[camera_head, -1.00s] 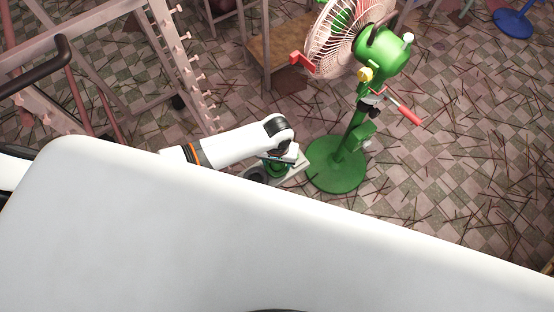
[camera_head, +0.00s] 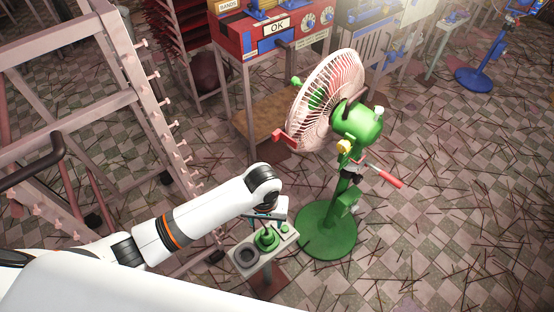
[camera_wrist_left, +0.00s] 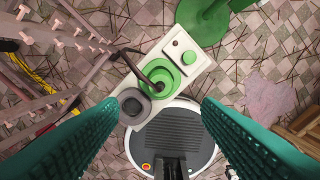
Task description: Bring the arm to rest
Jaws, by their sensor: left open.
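My left arm (camera_head: 205,215) is white with an orange band and reaches in from the left in the head view. My left gripper (camera_head: 268,214) hangs over a small pale stand (camera_head: 282,250), and the wrist hides part of it. In the left wrist view the two green ribbed fingers (camera_wrist_left: 158,112) are spread wide apart with nothing held between them. Beyond them the stand (camera_wrist_left: 205,70) carries a green button (camera_wrist_left: 190,58), a green round piece (camera_wrist_left: 162,72) and a dark grey ring (camera_wrist_left: 132,106). My right gripper is in neither view.
A green pedestal fan (camera_head: 327,230) stands just right of the stand. A metal rack with pegs (camera_head: 150,110) is at the left. A red machine marked OK (camera_head: 275,38) stands behind, and a blue-based fan (camera_head: 473,78) far right. Thin sticks litter the checkered floor.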

